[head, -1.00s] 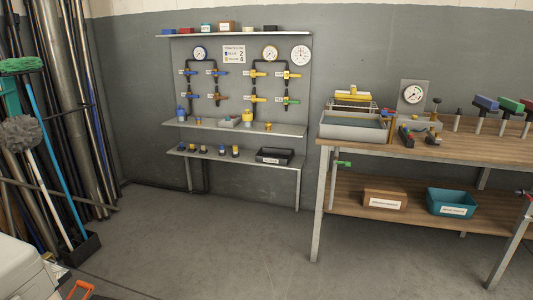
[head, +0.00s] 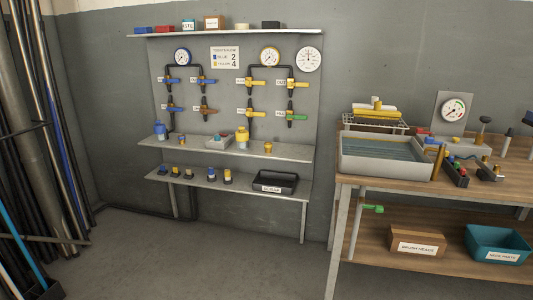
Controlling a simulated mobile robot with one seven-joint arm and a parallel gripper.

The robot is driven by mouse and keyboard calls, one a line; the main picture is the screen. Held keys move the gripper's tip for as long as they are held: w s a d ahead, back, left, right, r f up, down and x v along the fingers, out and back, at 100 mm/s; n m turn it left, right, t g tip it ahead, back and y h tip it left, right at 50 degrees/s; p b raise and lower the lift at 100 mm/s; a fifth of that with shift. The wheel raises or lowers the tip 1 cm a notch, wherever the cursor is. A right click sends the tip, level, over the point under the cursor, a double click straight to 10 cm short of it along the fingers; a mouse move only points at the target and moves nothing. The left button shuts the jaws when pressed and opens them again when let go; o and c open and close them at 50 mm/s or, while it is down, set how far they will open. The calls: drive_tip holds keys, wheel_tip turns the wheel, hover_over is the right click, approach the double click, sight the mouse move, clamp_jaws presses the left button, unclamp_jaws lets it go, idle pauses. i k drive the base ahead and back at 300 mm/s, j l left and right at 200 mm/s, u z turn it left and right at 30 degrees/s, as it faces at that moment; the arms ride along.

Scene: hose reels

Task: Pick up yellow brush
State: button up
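A yellow object with a knob on top and a dark underside, which looks like the yellow brush (head: 376,109), rests on a wire rack (head: 374,123). The rack stands at the back of a grey basin (head: 385,168) on the left end of the wooden workbench (head: 470,186). The fine shape of the brush is too small to tell. My gripper is not in view.
A wall panel with gauges, valves and two lower shelves (head: 226,148) stands left of the bench. The bench's lower shelf holds a box (head: 417,242) and a teal bin (head: 497,246). Poles (head: 38,130) lean at the far left. The floor (head: 190,262) between is clear.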

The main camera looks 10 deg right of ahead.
sight(376, 115)
drive_tip(key=i+j+z, duration=0.2)
drive_tip(key=i, duration=0.4)
drive_tip(key=i+z, duration=0.2)
drive_tip(key=i, duration=0.4)
drive_tip(key=i+j+z, duration=0.15)
drive_tip(key=i+z, duration=0.15)
drive_tip(key=i, duration=0.15)
drive_tip(key=i+j+z, duration=0.35)
drive_tip(key=i+l, duration=0.75)
drive_tip(key=i+z, duration=0.05)
drive_tip(key=i, duration=0.05)
